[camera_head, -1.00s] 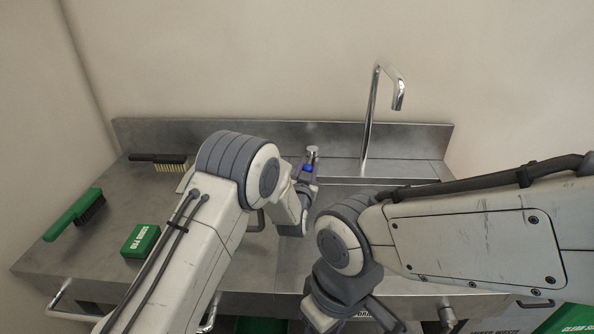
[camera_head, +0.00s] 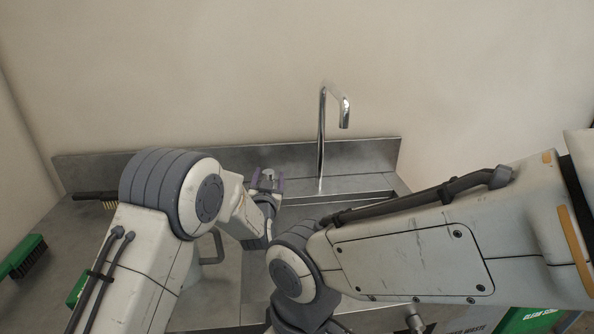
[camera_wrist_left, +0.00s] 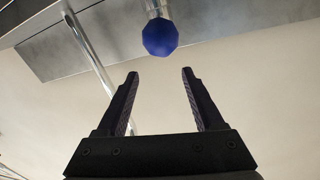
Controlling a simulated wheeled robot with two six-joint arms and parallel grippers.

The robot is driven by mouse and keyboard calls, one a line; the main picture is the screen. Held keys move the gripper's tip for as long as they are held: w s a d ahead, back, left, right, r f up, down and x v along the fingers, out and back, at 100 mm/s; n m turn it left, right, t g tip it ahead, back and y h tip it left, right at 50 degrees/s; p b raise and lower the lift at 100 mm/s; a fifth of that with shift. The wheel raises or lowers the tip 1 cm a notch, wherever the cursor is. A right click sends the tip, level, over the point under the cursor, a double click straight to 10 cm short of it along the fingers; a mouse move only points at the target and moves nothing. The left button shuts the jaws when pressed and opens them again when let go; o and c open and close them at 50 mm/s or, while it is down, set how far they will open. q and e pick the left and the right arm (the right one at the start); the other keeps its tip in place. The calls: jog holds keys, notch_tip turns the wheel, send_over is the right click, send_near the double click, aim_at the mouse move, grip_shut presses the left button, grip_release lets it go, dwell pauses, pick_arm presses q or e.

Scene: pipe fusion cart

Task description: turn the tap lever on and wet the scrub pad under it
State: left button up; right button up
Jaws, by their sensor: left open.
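The tap (camera_head: 321,140) is a tall chrome spout at the back of the steel sink unit. Its lever (camera_head: 269,174) stands left of the spout and ends in a blue knob, clear in the left wrist view (camera_wrist_left: 160,37). My left gripper (camera_head: 268,184) is at the lever; in the wrist view its open, empty fingers (camera_wrist_left: 158,80) point towards the knob, which lies just beyond the tips, between their lines. The green scrub pad (camera_head: 75,289) lies on the left worktop, partly hidden by my left arm. My right arm crosses the right side; its fingertips are not visible.
A green-handled brush (camera_head: 25,256) lies at the left edge. A dark-handled brush (camera_head: 95,196) lies near the backsplash (camera_head: 365,157), partly covered by my left arm. My arms hide much of the basin. A green label shows at lower right.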

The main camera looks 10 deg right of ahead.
pick_arm(q)
jog(key=s+d+r, duration=0.5)
jog(key=d+r, duration=0.1)
jog(key=d, duration=0.2)
jog(key=shift+s+d, duration=0.15)
jog(key=shift+s, duration=0.25)
